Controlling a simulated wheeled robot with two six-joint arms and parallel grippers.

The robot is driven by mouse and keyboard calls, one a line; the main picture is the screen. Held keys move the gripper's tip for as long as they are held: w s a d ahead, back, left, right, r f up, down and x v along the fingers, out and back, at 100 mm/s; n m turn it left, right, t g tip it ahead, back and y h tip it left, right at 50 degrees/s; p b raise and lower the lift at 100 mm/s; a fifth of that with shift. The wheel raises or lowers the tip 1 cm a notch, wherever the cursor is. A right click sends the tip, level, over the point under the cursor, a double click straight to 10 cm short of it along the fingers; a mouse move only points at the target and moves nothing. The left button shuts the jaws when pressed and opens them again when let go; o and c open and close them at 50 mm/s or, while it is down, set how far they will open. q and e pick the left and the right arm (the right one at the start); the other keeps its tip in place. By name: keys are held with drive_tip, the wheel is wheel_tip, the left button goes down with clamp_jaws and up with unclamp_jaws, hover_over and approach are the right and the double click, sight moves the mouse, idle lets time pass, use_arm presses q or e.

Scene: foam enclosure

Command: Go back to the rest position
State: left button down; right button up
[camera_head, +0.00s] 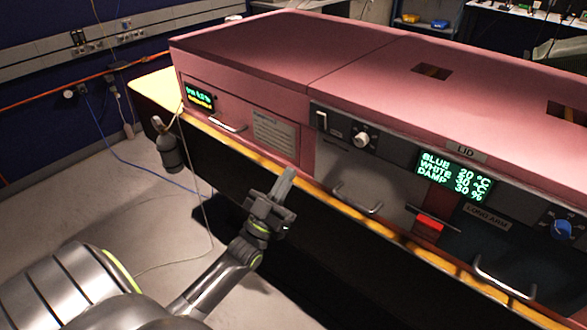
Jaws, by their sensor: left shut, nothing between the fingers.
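My left gripper (283,187) is in front of the pink foam enclosure (290,45), low beside its front edge. Its fingers are together and hold nothing. The left arm reaches in from the lower left. The gripper overlaps the enclosure's front ledge in the picture; I cannot tell whether it touches it. My right gripper is not in view.
The enclosure front carries a small display (199,95), a larger green-text display (455,176), a red switch (430,223), a blue knob (561,229) and metal handles such as one at centre (358,200). A grey bottle (168,148) hangs at the left end. Open floor (60,190) lies left.

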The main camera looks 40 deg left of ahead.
use_arm(q)
drive_tip(key=shift+v, duration=1)
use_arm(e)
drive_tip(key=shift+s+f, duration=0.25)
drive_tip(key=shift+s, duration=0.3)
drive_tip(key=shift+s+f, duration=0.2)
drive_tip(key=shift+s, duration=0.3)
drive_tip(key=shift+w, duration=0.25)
use_arm(q)
drive_tip(key=shift+d+f, duration=0.1)
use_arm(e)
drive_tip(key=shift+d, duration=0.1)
